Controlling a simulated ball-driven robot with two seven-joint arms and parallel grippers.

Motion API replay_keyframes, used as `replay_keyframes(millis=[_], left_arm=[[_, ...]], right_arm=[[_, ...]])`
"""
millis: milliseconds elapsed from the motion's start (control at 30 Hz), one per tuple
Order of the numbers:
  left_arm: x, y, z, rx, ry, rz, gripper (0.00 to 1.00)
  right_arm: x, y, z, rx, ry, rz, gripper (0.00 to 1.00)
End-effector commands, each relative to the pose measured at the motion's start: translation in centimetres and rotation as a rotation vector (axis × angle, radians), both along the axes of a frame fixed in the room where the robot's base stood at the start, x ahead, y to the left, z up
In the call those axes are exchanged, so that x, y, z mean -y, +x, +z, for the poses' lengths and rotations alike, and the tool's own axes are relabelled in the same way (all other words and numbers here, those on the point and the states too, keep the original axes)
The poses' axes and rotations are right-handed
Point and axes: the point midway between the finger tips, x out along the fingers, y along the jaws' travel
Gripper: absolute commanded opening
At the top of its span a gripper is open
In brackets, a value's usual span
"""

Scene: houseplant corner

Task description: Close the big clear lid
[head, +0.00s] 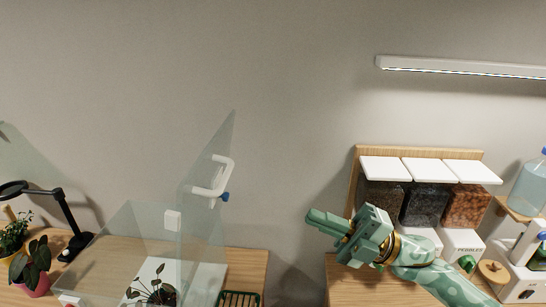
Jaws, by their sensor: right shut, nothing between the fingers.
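The big clear lid (208,178) stands raised, tilted up along the right side of a clear case (115,248). A white handle (221,177) is fixed to the lid. Through the clear walls a dark-leaved plant (153,288) shows inside the case. My right gripper (312,224) is shut and empty, to the right of the lid and apart from it, pointing left. My left gripper is not in view.
Several bins with white lids (420,169) stand in a wooden rack behind my right arm. A black lamp (66,222) and potted plants (31,266) stand at the left. A green basket (240,298) sits right of the case. A gap separates the two wooden tops.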

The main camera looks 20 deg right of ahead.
Motion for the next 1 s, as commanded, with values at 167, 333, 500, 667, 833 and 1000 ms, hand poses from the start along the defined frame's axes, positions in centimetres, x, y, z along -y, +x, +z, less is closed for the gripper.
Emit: replay_keyframes(millis=[167,333,500,667,833,1000], left_arm=[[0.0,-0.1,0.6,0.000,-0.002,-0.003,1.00],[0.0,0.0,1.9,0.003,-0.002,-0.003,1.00],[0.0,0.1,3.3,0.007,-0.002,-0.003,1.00],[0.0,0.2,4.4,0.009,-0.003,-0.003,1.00],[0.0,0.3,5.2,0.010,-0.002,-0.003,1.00],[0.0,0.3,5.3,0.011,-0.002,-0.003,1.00]], right_arm=[[-0.8,0.5,1.6,0.025,-0.013,-0.001,0.00],[-3.3,1.6,3.0,0.025,-0.011,-0.002,0.00],[-6.5,3.0,4.6,0.026,-0.010,-0.002,0.00],[-9.1,4.1,5.7,0.022,-0.010,-0.002,0.00],[-10.9,4.9,6.3,0.022,-0.010,-0.003,0.00],[-11.6,5.2,6.4,0.020,-0.012,-0.003,0.00]])
